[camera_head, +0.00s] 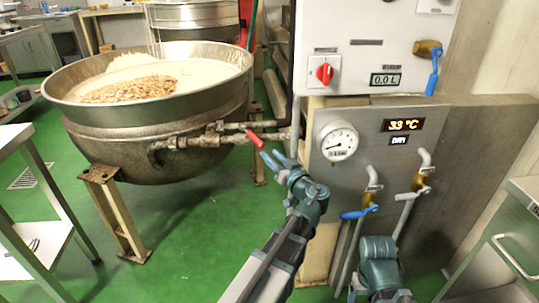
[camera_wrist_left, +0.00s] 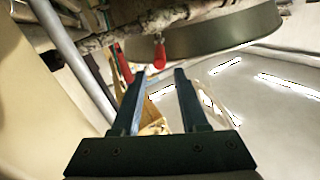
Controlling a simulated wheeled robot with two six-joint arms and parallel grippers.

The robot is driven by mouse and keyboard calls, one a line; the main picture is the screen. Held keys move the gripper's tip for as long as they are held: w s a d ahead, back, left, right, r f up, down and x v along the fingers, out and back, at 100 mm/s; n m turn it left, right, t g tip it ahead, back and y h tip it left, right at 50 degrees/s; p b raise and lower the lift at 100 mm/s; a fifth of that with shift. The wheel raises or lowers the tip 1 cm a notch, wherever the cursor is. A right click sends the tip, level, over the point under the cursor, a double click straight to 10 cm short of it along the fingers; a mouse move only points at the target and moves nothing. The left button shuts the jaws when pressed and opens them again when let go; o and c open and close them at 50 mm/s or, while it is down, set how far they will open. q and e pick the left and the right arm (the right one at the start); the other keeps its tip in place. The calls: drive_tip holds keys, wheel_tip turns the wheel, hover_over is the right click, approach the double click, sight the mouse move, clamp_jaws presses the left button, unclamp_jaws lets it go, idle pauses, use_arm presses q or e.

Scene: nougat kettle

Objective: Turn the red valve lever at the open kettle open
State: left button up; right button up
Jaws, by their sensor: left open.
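The open kettle (camera_head: 150,130) stands at the left on legs, holding a pale mass and brown nuts. The red valve lever (camera_head: 255,139) sits on the pipe at the kettle's right side and slants down to the right. My left gripper (camera_head: 275,158) is open and empty, just below and right of the lever. In the left wrist view the red lever (camera_wrist_left: 160,52) shows just beyond the gap between the open fingers (camera_wrist_left: 158,73); whether they touch it I cannot tell. Part of my right arm shows at the bottom right, with its gripper out of sight.
A panel with a round gauge (camera_head: 338,141) and a red knob (camera_head: 324,73) stands right of the lever. A pipe (camera_head: 200,141) runs beside the lever. A metal table (camera_head: 45,190) is at left; green floor is clear between.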

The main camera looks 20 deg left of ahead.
use_arm(q)
drive_tip(key=a, duration=0.1)
drive_tip(key=a+f+n+g, duration=0.1)
drive_tip(key=a+f, duration=0.1)
drive_tip(key=shift+s+n+g+h, duration=0.3)
drive_tip(key=shift+s+g, duration=0.05)
drive_tip(key=shift+g, duration=0.05)
drive_tip(key=c, duration=0.5)
drive_tip(key=a+f+n+g, duration=0.1)
drive_tip(key=a, duration=0.1)
drive_tip(key=s+a+f+n+g+h+p, duration=0.1)
drive_tip(key=a+f, duration=0.1)
drive_tip(key=s+a+f+n+g+h, duration=0.1)
drive_tip(key=a+f, duration=0.1)
drive_tip(key=shift+s+f+n+g+p, duration=0.2)
drive_tip(key=shift+n+g+p, duration=0.1)
drive_tip(key=shift+n+p, duration=0.1)
clamp_jaws()
drive_tip(key=n+t+h+p, duration=0.7)
drive_tip(key=n+h, duration=0.8)
drive_tip(key=h, duration=0.6)
approach(254, 141)
drive_tip(key=shift+t, duration=0.3)
drive_tip(key=b+x, duration=0.3)
drive_tip(key=x, duration=0.3)
drive_tip(key=shift+w+d+f+b, duration=0.25)
drive_tip(key=shift+d+b, duration=0.05)
